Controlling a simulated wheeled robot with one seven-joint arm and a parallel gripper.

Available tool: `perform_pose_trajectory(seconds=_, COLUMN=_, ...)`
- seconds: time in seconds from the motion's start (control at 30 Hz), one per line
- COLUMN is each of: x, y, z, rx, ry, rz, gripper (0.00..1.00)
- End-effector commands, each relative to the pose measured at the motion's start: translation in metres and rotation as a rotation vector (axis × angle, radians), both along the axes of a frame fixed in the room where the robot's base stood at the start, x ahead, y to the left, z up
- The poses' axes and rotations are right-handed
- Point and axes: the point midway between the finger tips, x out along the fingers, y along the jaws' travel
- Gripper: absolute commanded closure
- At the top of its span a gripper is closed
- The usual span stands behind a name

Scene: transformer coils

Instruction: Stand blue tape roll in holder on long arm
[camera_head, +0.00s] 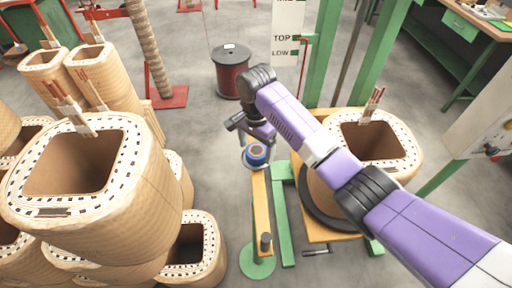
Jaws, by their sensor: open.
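The blue tape roll (256,151) stands at the far end of the long yellow arm (261,205), in or on a small pale holder (247,163) there. The roll is blue with an orange-brown centre. My gripper (241,132) is at the end of my purple arm, just above and to the left of the roll. Its fingers are small and dark in this view. It is open, and a gap between it and the roll is hard to judge. How the roll sits inside the holder is partly hidden.
Large wound coils (150,200) crowd the left. Another coil (385,150) stands on the right behind my arm. A dark red wire spool (231,72) stands on the floor beyond. Green posts (323,50) rise behind my arm. A dark peg (265,241) stands on the yellow arm's near end.

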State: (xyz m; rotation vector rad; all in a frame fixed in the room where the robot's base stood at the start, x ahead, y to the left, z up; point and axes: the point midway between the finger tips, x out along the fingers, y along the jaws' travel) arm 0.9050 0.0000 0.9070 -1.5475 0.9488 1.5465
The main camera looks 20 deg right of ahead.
Motion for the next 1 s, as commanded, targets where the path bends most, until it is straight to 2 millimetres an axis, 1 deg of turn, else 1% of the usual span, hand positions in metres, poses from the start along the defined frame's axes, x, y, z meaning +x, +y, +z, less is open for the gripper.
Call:
perform_pose_trajectory(seconds=0.17, x=0.000, y=0.000, z=0.002, rx=0.000, ry=-0.001, rz=0.001, gripper=0.14)
perform_pose_trajectory(seconds=0.27, x=0.001, y=0.000, z=0.010, rx=0.000, ry=-0.003, rz=0.001, gripper=0.14)
perform_pose_trajectory(seconds=0.37, x=0.001, y=0.001, z=0.025, rx=0.000, ry=-0.005, rz=0.002, gripper=0.14)
perform_pose_trajectory(seconds=0.47, x=0.001, y=0.001, z=0.045, rx=0.001, ry=-0.005, rz=0.003, gripper=0.14)
perform_pose_trajectory(seconds=0.63, x=0.001, y=-0.001, z=0.088, rx=-0.001, ry=-0.002, rz=0.000, gripper=0.14)
perform_pose_trajectory(seconds=0.7, x=0.001, y=-0.001, z=0.099, rx=-0.001, ry=0.000, rz=0.000, gripper=0.14)
perform_pose_trajectory(seconds=0.83, x=0.001, y=-0.001, z=0.114, rx=0.000, ry=-0.001, rz=0.000, gripper=0.14)
perform_pose_trajectory(seconds=1.0, x=0.000, y=0.000, z=0.122, rx=0.000, ry=0.000, rz=0.001, gripper=0.14)
